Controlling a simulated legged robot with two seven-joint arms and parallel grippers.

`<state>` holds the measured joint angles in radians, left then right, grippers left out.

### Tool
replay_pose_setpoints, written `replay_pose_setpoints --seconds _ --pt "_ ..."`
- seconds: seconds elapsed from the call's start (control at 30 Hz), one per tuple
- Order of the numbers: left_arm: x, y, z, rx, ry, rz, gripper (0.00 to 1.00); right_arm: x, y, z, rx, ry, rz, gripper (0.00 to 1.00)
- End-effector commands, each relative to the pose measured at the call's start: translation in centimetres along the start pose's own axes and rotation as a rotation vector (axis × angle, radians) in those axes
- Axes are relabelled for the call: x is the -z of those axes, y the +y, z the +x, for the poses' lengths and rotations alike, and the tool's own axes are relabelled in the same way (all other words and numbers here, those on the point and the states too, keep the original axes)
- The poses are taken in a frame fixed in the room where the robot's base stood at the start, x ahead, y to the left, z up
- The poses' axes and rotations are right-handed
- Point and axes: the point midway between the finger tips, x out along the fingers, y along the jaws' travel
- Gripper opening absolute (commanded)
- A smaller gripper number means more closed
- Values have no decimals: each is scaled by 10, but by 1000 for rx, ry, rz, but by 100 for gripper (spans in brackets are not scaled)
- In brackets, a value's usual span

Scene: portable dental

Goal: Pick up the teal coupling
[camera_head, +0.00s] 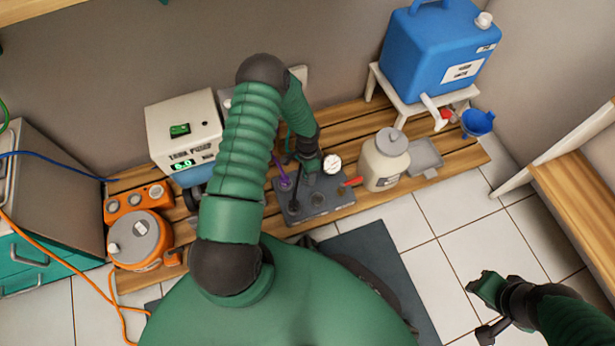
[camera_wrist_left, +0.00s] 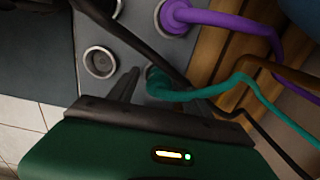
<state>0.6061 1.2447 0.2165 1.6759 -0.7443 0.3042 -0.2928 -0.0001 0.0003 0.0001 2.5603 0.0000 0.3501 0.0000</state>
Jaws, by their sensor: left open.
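The teal coupling (camera_wrist_left: 158,84) is at the end of a teal hose (camera_wrist_left: 215,92) in the left wrist view, low against the grey manifold block. It sits right in front of my left gripper (camera_wrist_left: 150,88), whose jaws are open close around or beside it; I cannot tell whether they touch it. In the head view my left gripper (camera_head: 308,172) is over the grey manifold block (camera_head: 330,203), and the coupling is mostly hidden there by my arm. My right gripper (camera_head: 487,290) hangs over the tiled floor at the lower right, away from the block.
A purple hose (camera_wrist_left: 215,20) and a black hose run close to the coupling. An empty round port (camera_wrist_left: 100,62) is beside it. A white pump box (camera_head: 183,125), a cream jar (camera_head: 384,162) and an orange unit (camera_head: 140,238) stand on the slatted bench. A blue tank (camera_head: 440,50) is behind.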

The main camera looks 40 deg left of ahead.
Motion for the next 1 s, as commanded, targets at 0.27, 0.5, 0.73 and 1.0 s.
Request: replay_pose_setpoints --seconds 0.27,0.5,0.73,1.0 --pt "0 0 -2 0 0 0 34 1 0 -2 0 1 0 36" --pt "0 0 -2 0 0 0 2 1 0 -2 0 1 0 36" --pt "0 0 -2 0 -1 0 0 1 0 -2 0 1 0 36" --pt "0 0 -15 0 -1 -1 0 4 0 -14 0 1 0 36"
